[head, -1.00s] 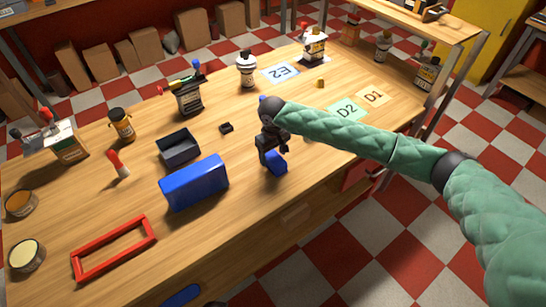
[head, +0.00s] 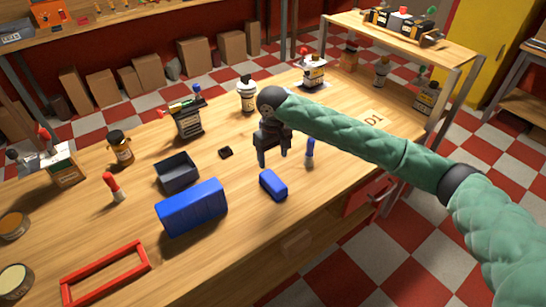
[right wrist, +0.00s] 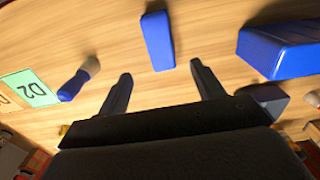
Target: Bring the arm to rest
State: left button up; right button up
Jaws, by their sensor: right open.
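My right arm reaches in from the right in the head view, in a green quilted sleeve. Its gripper (head: 273,158) is open and empty above the table, pointing down. A small blue block (head: 273,185) lies on the table just in front of it, apart from the fingers. In the right wrist view the fingers (right wrist: 160,72) stand spread, with the small blue block (right wrist: 158,40) beyond them, not between them. My left gripper is out of view.
A large blue box (head: 191,207) and a dark open bin (head: 177,173) stand left of the gripper. Bottles (head: 247,94) stand behind. A red frame (head: 106,274) lies at the front left.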

jog(key=s+a+f+y, duration=0.1)
jog(key=s+f, duration=0.2)
jog(key=s, duration=0.2)
jog(key=s+a+f+t+y, duration=0.1)
jog(key=s+f+y, duration=0.1)
jog(key=s, duration=0.3)
jog(key=s+a+f+y, duration=0.1)
jog(key=s+f, duration=0.2)
jog(key=s, duration=0.2)
jog(key=shift+a+f+t, duration=0.3)
jog(key=shift+a+f, duration=0.05)
jog(key=s+d+f+m+t+h, duration=0.1)
jog(key=s+d+f+m+h, duration=0.2)
jog(key=s+d, duration=0.9)
jog(key=s+d+f+m+t+h, duration=0.15)
jog(key=s+d+f, duration=0.35)
jog(key=s+d, duration=0.65)
notch_tip(320, 180, down, 34)
jog(key=s+a+g+y, duration=0.1)
jog(key=s+a+g, duration=0.1)
jog(key=g, duration=0.1)
jog(key=shift+s+a+m, duration=0.3)
jog(key=shift+s+m, duration=0.05)
jog(key=shift+s, duration=0.05)
